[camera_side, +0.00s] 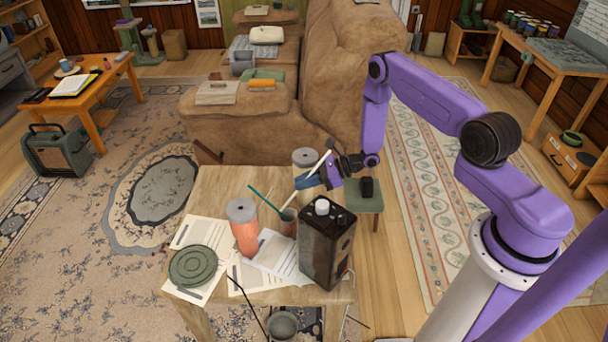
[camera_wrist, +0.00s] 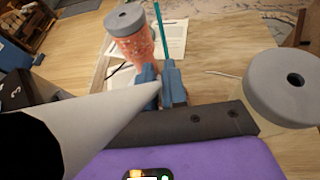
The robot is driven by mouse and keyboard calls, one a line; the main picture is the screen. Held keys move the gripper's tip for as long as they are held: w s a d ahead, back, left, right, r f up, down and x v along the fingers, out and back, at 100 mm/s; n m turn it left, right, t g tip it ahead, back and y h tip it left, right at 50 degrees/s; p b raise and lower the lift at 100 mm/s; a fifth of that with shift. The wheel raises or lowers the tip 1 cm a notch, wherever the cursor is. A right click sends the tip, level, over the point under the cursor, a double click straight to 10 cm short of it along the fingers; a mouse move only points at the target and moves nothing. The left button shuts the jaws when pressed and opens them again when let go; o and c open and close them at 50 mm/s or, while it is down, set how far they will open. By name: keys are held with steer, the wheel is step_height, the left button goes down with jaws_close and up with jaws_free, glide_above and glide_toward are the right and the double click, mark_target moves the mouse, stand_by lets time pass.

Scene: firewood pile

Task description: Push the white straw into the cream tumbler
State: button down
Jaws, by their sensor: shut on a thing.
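My gripper (camera_side: 309,181) is shut on the white straw (camera_side: 299,194), which slants down to the left in the side view. In the wrist view the blue fingertips (camera_wrist: 160,87) pinch the straw (camera_wrist: 95,118), and its dark open end looms close to the camera. The cream tumbler (camera_side: 304,172) stands upright on the table behind my gripper in the side view, partly hidden by it. Its grey lid (camera_wrist: 272,98) is at the right in the wrist view, with a dark hole near its middle. The straw is beside the tumbler, apart from that hole.
An orange tumbler (camera_side: 244,232) with a grey lid stands front left. A dark canister (camera_side: 325,254) with a white cap stands close in front of my gripper. Papers and a round green mat (camera_side: 194,266) lie left.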

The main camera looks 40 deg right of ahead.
steer(key=shift+r, duration=0.1)
steer(key=w+d+r+n+g+h, duration=0.1)
steer(key=w+d+r+g+h, duration=0.1)
steer(key=w+d+r, duration=0.5)
steer(key=w+d+r+n+g+h, duration=0.1)
steer(key=w+d+r+g+h, duration=0.15)
steer(key=r, duration=0.85)
step_height(320, 180, down, 10)
steer(key=shift+s+a+r, duration=0.15)
steer(key=shift+s+a, duration=0.05)
stand_by(1.0)
